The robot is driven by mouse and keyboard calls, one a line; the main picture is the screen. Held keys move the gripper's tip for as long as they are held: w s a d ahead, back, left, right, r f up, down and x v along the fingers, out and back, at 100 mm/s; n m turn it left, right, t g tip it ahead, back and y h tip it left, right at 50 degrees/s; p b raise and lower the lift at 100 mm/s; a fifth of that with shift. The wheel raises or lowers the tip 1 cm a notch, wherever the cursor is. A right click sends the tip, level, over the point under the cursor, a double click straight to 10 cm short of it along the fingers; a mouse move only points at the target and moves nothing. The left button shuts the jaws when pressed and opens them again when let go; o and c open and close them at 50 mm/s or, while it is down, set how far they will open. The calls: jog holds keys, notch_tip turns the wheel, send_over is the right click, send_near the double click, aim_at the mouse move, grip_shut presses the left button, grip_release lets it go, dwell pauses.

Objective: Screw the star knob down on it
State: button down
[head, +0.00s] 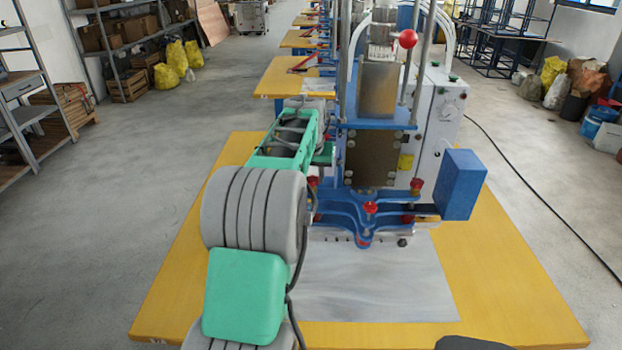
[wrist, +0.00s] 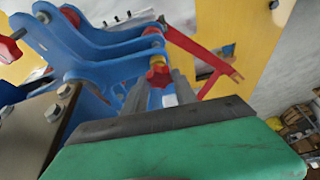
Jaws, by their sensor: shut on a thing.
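My gripper (wrist: 160,84) shows in the wrist view as two grey fingers shut on a red star knob (wrist: 158,74). The knob sits at the end of a blue clamp bracket (wrist: 115,50), with a brass-coloured part beside it. Whether its thread is engaged cannot be told. In the head view my green and grey arm reaches to the left side of the blue welding press (head: 372,110), and my fingertips are hidden. Other red knobs stand on the press's blue clamp arms, one at the front middle (head: 371,207) and one at the right (head: 417,185).
The press stands on a yellow table (head: 510,270) with a bare grey sheet (head: 375,290) in front. A blue box (head: 462,184) juts out at the right. A red lever frame (wrist: 205,62) lies close beyond my fingers. A cable (head: 540,200) runs over the floor at the right.

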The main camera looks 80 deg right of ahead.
jog(key=shift+m+g+p, duration=0.5)
jog(key=shift+m+p, duration=0.05)
jog(key=shift+m, duration=0.65)
jog(key=m+g+p, duration=0.1)
jog(key=m+p, duration=0.1)
jog(key=m, duration=0.1)
jog(key=shift+s, duration=0.15)
jog(key=m+g+y+p, duration=0.1)
jog(key=m+p, duration=0.2)
jog(key=m+g+p, duration=0.1)
jog(key=m+p, duration=0.2)
jog(key=p, duration=0.1)
jog(key=shift+d+y, duration=0.2)
jog(key=shift+y, duration=0.2)
jog(key=shift+m+g+p, duration=0.3)
jog(key=shift+m+p, duration=0.3)
jog(key=shift+m, duration=0.2)
jog(key=shift+d+f+m+y+b, duration=0.15)
jog(key=shift+f+m+y+b, duration=0.25)
jog(key=shift+m, duration=0.3)
jog(key=shift+r+m, duration=0.2)
jog(key=shift+m, duration=0.4)
